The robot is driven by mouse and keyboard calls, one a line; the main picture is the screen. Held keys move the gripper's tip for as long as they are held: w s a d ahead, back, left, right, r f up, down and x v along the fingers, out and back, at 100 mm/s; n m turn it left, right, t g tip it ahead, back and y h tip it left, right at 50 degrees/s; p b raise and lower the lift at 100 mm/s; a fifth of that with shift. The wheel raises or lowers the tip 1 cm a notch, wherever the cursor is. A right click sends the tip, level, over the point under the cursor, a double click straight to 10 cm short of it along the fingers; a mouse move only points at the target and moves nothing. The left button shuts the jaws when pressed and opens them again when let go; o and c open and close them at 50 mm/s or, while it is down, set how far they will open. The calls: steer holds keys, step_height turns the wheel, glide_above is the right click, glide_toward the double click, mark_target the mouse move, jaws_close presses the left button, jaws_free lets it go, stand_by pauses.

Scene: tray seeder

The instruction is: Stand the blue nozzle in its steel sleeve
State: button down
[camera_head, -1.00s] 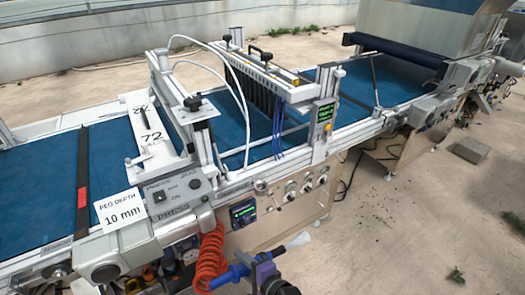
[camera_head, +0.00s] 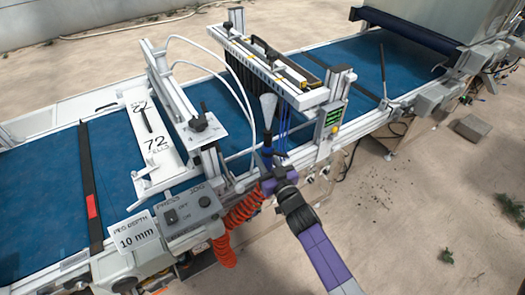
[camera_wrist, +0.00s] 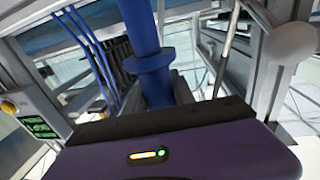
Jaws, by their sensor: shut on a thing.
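The blue nozzle (camera_head: 267,150) has a pale flared tip and stands roughly upright in my gripper (camera_head: 270,182), tip upward. It is above the near edge of the machine, in front of the blue belt. In the wrist view, the nozzle (camera_wrist: 146,35) is a blue tube with a collar, rising past the dark edge of my purple gripper (camera_wrist: 180,150). My gripper is shut on it; the fingertips are hard to make out. I cannot clearly pick out the steel sleeve in either view.
An orange coiled hose (camera_head: 238,215) hangs below and left of my gripper. The press box (camera_head: 188,212) and "10 mm" card (camera_head: 133,236) are to the left. Blue tubes (camera_head: 283,130) and a green-lit panel (camera_head: 333,117) are close on the right. The floor at right is mostly clear.

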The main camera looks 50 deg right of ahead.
steer(key=shift+f+b, duration=4.2)
steer(key=shift+f, duration=0.3)
steer(key=shift+s+f+b, duration=0.1)
steer(key=shift+f+b, duration=0.5)
steer(key=shift+f, duration=0.05)
steer(key=c, duration=1)
jaws_free()
steer(key=shift+o, duration=0.2)
steer(key=shift+s+a+f, duration=0.1)
steer(key=shift+s+a, duration=0.1)
steer(key=shift+s, duration=0.3)
steer(key=v, duration=0.6)
steer(key=shift+s+a+b, duration=0.15)
steer(key=shift+s+b, duration=0.15)
steer(key=shift+s, duration=0.05)
